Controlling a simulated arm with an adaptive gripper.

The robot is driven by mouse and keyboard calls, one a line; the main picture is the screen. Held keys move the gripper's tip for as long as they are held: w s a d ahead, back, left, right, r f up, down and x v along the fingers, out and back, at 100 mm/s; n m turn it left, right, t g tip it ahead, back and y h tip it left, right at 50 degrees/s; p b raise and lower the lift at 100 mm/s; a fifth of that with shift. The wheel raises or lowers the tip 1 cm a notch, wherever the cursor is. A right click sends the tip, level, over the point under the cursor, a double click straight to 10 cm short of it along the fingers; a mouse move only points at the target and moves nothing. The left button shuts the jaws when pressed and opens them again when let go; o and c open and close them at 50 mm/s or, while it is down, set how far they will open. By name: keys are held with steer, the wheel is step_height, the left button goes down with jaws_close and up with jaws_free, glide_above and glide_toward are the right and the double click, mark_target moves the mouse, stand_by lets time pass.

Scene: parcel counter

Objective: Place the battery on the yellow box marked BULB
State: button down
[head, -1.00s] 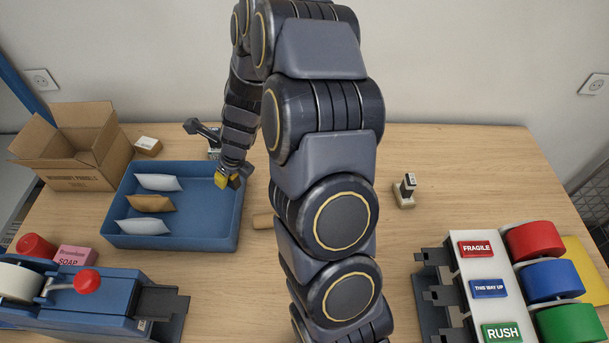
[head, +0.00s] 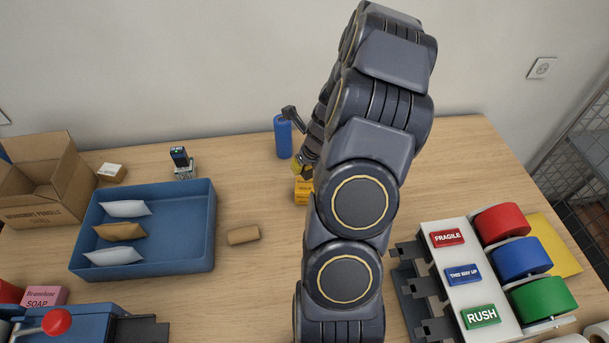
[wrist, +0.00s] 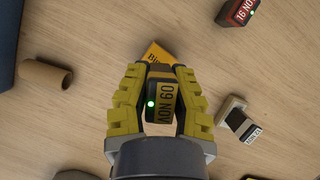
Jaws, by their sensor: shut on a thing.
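My gripper (wrist: 158,100) has yellow fingers shut on the battery (wrist: 162,97), a dark block with a green light and a tan label that reads upside down like "09 NOV". The yellow box (wrist: 166,52) shows just beyond the battery in the wrist view, with its lettering partly covered. In the head view the yellow box (head: 303,191) stands on the counter, with my gripper (head: 301,170) right above it. The battery cannot be made out there. I cannot tell whether the battery touches the box.
A blue cylinder (head: 283,137) stands behind the box. A cardboard roll (head: 243,235) and a blue tray (head: 208,255) with mailers lie to the left. Another dark block (wrist: 238,11) with a red-edged label and a stamp-like item (wrist: 240,122) are nearby in the wrist view.

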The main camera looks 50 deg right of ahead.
mark_target(304, 182)
steer(key=shift+f, duration=1.8)
steer(key=shift+f, duration=0.15)
steer(key=c, duration=1.1)
jaws_free()
